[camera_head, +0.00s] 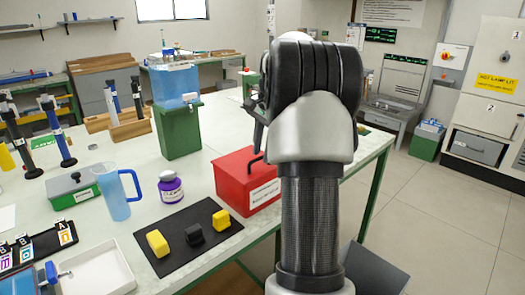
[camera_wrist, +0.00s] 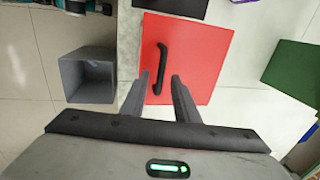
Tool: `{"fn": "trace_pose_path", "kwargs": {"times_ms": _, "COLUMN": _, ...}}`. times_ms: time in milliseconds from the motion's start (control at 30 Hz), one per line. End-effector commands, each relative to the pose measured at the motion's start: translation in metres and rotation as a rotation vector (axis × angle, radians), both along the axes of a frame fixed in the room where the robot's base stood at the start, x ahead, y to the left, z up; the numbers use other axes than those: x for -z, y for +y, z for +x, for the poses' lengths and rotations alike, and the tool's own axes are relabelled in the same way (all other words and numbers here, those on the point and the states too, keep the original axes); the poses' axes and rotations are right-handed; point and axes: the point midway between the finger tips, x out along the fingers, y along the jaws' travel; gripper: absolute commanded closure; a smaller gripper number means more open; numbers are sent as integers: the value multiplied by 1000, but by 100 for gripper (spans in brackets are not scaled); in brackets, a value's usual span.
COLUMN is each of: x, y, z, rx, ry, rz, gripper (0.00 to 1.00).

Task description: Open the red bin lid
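The red bin (camera_head: 243,189) stands at the right edge of the workbench, with a white label on its front. Its flat red lid (camera_wrist: 202,55) looks shut and fills the middle of the wrist view. A black bar handle (camera_wrist: 161,65) runs along the left part of the lid. My gripper (camera_wrist: 160,82) is open and empty, its two grey fingers on either side of the handle's near end in the wrist picture. In the head view, my gripper (camera_head: 258,128) hangs above the bin, partly hidden by my arm. I cannot tell whether a finger touches the handle.
A black mat (camera_head: 180,253) with two yellow blocks and a black one lies left of the bin. A green stand (camera_head: 178,130) carries a blue tank behind. A grey open container (camera_wrist: 88,78) sits left of the lid.

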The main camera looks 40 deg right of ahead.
Motion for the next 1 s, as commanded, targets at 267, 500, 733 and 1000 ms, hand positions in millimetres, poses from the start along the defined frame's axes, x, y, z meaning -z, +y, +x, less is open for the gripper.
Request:
{"fn": "trace_pose_path", "kwargs": {"times_ms": 267, "x": 0, "y": 0, "z": 0, "rx": 0, "ry": 0, "rz": 0, "gripper": 100}}
{"fn": "trace_pose_path", "kwargs": {"times_ms": 500, "x": -1, "y": 0, "z": 0, "rx": -1, "ry": 2, "rz": 1, "gripper": 100}}
{"fn": "trace_pose_path", "kwargs": {"times_ms": 733, "x": -11, "y": 1, "z": 1, "rx": -2, "ry": 33, "rz": -2, "gripper": 100}}
{"fn": "trace_pose_path", "kwargs": {"times_ms": 1000, "x": -35, "y": 1, "z": 4, "rx": -3, "ry": 151, "rz": -11, "gripper": 100}}
